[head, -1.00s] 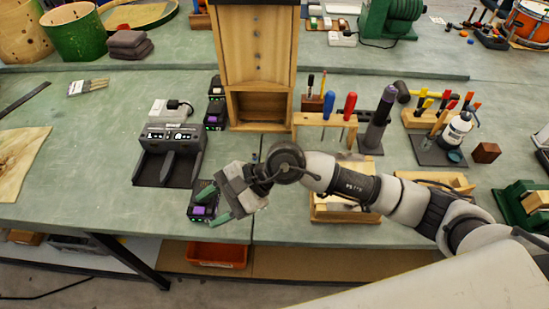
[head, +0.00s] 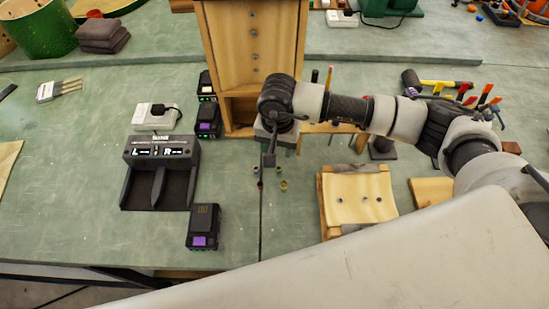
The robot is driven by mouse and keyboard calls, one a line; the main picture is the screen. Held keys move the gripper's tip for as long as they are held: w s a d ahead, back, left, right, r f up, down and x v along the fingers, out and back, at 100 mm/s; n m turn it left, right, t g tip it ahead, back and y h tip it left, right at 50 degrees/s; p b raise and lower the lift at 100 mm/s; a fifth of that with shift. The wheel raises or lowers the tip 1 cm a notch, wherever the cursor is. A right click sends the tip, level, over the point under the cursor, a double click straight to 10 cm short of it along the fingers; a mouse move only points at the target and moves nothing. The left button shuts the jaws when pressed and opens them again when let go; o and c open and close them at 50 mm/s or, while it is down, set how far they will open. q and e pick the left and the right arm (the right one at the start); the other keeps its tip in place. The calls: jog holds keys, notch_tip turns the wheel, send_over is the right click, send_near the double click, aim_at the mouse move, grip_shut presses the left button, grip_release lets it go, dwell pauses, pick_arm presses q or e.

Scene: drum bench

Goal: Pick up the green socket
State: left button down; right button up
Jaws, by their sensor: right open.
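Several small sockets stand on the green bench top just below my right gripper (head: 268,158). One looks yellowish (head: 283,185) and one looks dark reddish (head: 261,184). Another small socket (head: 281,168) is close to the gripper's right. They are too small for me to tell which one is green. My right gripper points down above the bench, seen nearly edge-on. It is open, with no object visible in it, and its tip is close to the sockets. My left gripper is not in view.
A double charger (head: 160,155) stands left, with a battery pack (head: 203,227) in front of it. A tall wooden stand (head: 253,60) rises behind my gripper. A wooden holder with a curved wood piece (head: 358,195) sits to the right.

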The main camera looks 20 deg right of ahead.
aim_at(279, 169)
jog(key=f, duration=0.1)
jog(key=s+f+p, duration=0.1)
jog(key=f, duration=0.1)
jog(key=shift+s+f, duration=0.15)
jog(key=shift+f, duration=0.75)
notch_tip(279, 169, down, 4)
jog(key=shift+f+p, duration=0.2)
jog(key=shift+p, duration=1.05)
jog(key=shift+f, duration=0.3)
jog(key=shift+c, duration=0.5)
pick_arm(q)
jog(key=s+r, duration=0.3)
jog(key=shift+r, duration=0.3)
pick_arm(e)
grip_shut()
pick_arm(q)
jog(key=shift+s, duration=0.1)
